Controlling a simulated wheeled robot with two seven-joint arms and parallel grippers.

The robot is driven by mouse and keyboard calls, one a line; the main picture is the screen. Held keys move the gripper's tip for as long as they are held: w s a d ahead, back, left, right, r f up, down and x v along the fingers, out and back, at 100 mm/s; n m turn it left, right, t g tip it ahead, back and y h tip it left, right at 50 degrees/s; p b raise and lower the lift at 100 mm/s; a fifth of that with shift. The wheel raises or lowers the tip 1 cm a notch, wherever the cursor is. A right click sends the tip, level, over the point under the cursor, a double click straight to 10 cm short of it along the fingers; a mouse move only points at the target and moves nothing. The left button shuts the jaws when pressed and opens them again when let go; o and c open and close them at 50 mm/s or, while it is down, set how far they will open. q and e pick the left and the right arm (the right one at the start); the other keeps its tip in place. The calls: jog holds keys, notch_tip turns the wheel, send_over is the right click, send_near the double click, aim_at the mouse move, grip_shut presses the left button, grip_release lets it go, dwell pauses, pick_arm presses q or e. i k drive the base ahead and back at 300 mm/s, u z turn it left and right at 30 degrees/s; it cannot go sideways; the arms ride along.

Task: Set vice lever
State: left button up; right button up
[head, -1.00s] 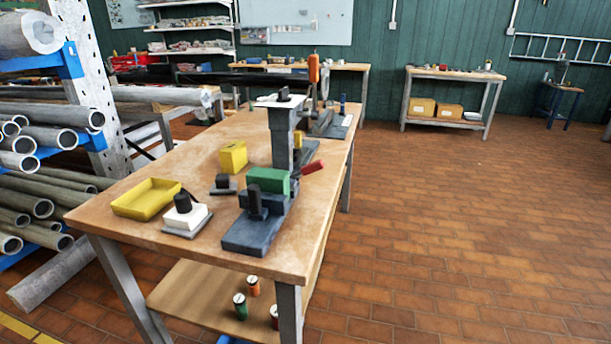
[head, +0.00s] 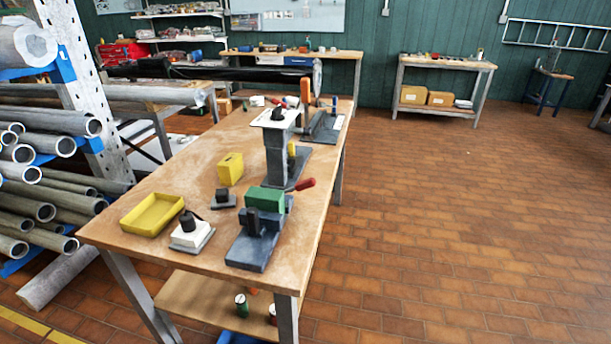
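A blue-grey vice (head: 251,246) stands near the front right of the wooden workbench (head: 170,256). A green block (head: 265,199) sits at its jaws. A red-handled lever (head: 306,184) sticks out to the right behind the block, tilted slightly upward. Behind the vice, a grey mast (head: 278,158) stands upright with a white plate (head: 275,118) and a dark knob on top. Neither of my grippers shows in the head view.
A yellow tray (head: 152,215), a white block with a black knob (head: 191,233), a small dark block (head: 222,199) and a yellow box (head: 230,168) stand left of the vice. A pipe rack (head: 72,95) is at left. The floor at right is clear.

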aim_at(311, 182)
jog(key=z, duration=0.7)
jog(key=k, duration=0.9)
jog(key=z, duration=0.75)
jog(key=k, duration=0.3)
jog(key=z, duration=0.4)
jog(key=i, duration=2.65)
jog(key=u, duration=0.6)
jog(key=i, duration=1.75)
jog(key=u, duration=2.2)
jog(key=i, duration=1.05)
jog(key=u, duration=0.9)
